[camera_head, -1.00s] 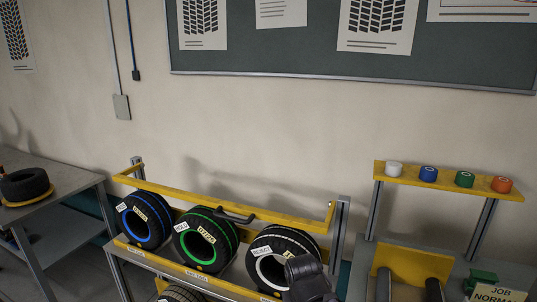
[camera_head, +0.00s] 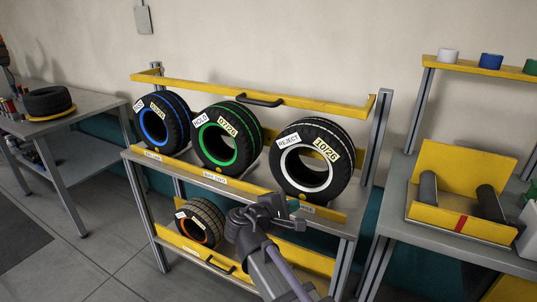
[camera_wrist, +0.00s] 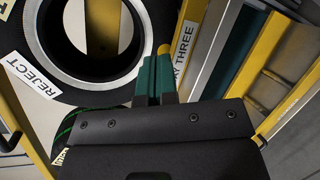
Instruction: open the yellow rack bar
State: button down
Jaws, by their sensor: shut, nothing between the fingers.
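The yellow rack bar (camera_head: 215,93) runs across the top of the rack, level with and just above the tyre tops. Its black handle (camera_head: 262,100) is at the middle. A second yellow bar with a black handle (camera_head: 220,265) is at the lower level. My gripper (camera_head: 293,206) is shut and empty, near the front edge of the upper shelf, below the white-ringed tyre (camera_head: 311,160) and well below the upper bar. In the wrist view its teal fingertips (camera_wrist: 157,75) are together beside a label ending in "THREE". My gripper is apart from the upper handle.
Blue-ringed (camera_head: 162,123) and green-ringed (camera_head: 226,139) tyres stand on the upper shelf. Another tyre (camera_head: 200,223) is below. A side table (camera_head: 65,125) holds a tyre at left. A yellow cradle (camera_head: 461,180) stands on the right bench.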

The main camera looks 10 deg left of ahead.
jog(key=w+a+r+n+t+y, duration=0.1)
jog(key=w+a+r+n+t, duration=0.1)
jog(key=a+r+n+t, duration=1.2)
jog(key=w+d+r+n+g+p, duration=0.2)
jog(key=w+d+r+p, duration=0.4)
jog(key=w+p, duration=0.2)
jog(key=shift+w+d+r+g+p, duration=0.2)
jog(key=shift+w+g+p, duration=0.2)
jog(key=shift+p, duration=0.45)
